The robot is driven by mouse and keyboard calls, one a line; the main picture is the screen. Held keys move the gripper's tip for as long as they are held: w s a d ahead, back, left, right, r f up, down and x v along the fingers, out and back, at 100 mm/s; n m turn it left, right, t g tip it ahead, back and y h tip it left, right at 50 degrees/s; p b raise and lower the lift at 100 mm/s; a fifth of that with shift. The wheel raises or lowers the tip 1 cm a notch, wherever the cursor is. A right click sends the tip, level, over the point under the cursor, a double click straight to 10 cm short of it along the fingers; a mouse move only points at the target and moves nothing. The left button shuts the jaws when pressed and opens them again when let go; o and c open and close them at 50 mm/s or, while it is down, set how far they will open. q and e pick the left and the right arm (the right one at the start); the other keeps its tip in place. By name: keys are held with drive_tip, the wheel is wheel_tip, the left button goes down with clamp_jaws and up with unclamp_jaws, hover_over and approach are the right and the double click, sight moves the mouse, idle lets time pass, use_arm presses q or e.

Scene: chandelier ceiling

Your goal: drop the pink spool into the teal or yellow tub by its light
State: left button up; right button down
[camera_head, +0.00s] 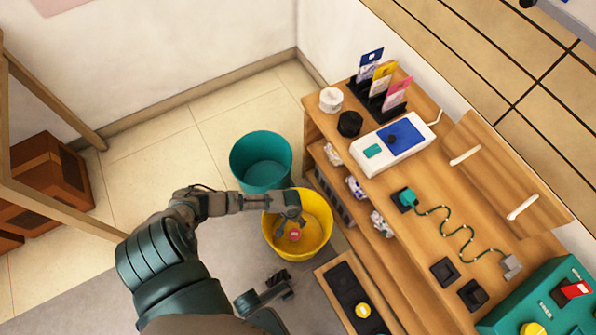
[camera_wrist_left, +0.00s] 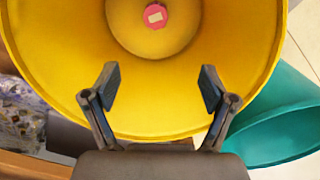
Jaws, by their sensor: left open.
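The pink spool (camera_head: 294,235) lies at the bottom of the yellow tub (camera_head: 318,243). In the left wrist view the spool (camera_wrist_left: 155,16) shows as a pink disc with a pale label, apart from my fingers. My left gripper (camera_head: 291,222) is over the yellow tub, its fingers spread and empty; its open fingers also show in the left wrist view (camera_wrist_left: 160,88). The teal tub (camera_head: 262,175) stands beside the yellow one, and its visible inside looks empty. A dark gripper-like part (camera_head: 265,292), seemingly my right gripper, is low in the head view; its jaws are unclear.
A wooden bench (camera_head: 428,170) with shelves stands to the right of the tubs. It carries a white-and-blue device (camera_head: 395,143), a card rack and a teal box (camera_head: 545,305). A wooden frame (camera_head: 45,100) stands at left. Floor behind the tubs is clear.

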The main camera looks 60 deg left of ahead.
use_arm(q)
wheel_tip(320, 180, up, 12)
drive_tip(key=shift+f, duration=0.15)
idle(0.4)
